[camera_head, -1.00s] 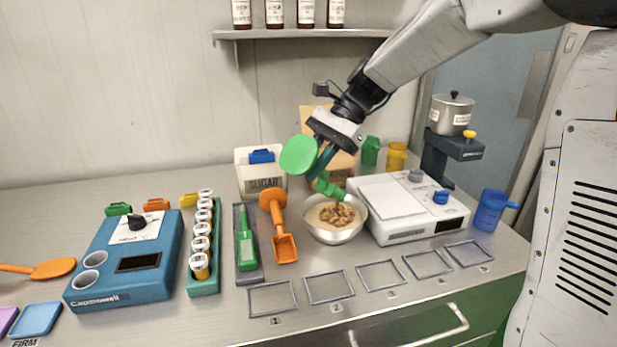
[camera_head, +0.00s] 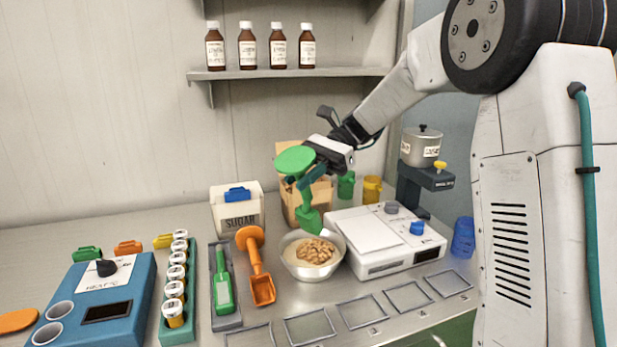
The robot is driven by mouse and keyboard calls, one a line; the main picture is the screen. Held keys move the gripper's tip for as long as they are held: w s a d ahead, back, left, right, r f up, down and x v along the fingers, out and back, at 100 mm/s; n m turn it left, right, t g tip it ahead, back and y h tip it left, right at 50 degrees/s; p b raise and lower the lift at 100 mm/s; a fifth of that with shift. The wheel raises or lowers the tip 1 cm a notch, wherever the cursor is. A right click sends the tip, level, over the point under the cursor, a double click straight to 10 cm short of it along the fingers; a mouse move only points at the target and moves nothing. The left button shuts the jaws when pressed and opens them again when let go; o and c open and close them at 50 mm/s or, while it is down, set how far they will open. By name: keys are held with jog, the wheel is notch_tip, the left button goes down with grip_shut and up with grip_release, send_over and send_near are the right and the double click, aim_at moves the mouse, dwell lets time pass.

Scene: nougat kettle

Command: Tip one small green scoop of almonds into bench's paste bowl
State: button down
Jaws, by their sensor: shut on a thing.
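My gripper (camera_head: 308,176) is shut on the small green scoop (camera_head: 308,205) and holds it above the paste bowl. The scoop's round green disc end (camera_head: 295,159) is up and its scoop end points down, over the bowl's back rim. I cannot see inside the scoop. The metal paste bowl (camera_head: 290,262) stands on the bench, with pale paste and a heap of brown almonds (camera_head: 315,250) in it. An open brown bag or box (camera_head: 290,212) stands behind the gripper, partly hidden; its contents do not show.
A white scale (camera_head: 384,258) stands close right of the bowl. An orange scoop (camera_head: 257,268) lies left of it, beside a green tool (camera_head: 223,285) in a tray. A sugar bin (camera_head: 237,212) is behind. Empty square frames (camera_head: 310,327) line the front.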

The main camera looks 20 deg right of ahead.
aim_at(303, 149)
jog(key=shift+r, duration=0.1)
jog(key=h, duration=0.1)
jog(key=r+t+h, duration=0.1)
jog(key=shift+r+t+h, duration=0.25)
jog(key=shift+t+h, duration=0.05)
jog(key=shift+h, duration=0.1)
jog(key=t+h, duration=0.1)
jog(key=r+n+t+h, duration=0.1)
jog(key=h, duration=0.1)
jog(key=shift+s+a+r, duration=0.1)
jog(key=shift+a+r, duration=0.05)
jog(key=shift+r, duration=0.15)
jog(key=t+h, duration=0.1)
jog(key=r+t+h, duration=0.1)
jog(key=h, duration=0.2)
jog(key=shift+r+t, duration=0.3)
jog(key=shift+t, duration=0.1)
jog(key=shift+d+r+h, duration=0.1)
jog(key=shift+d+h, duration=0.1)
jog(key=shift+h, duration=0.4)
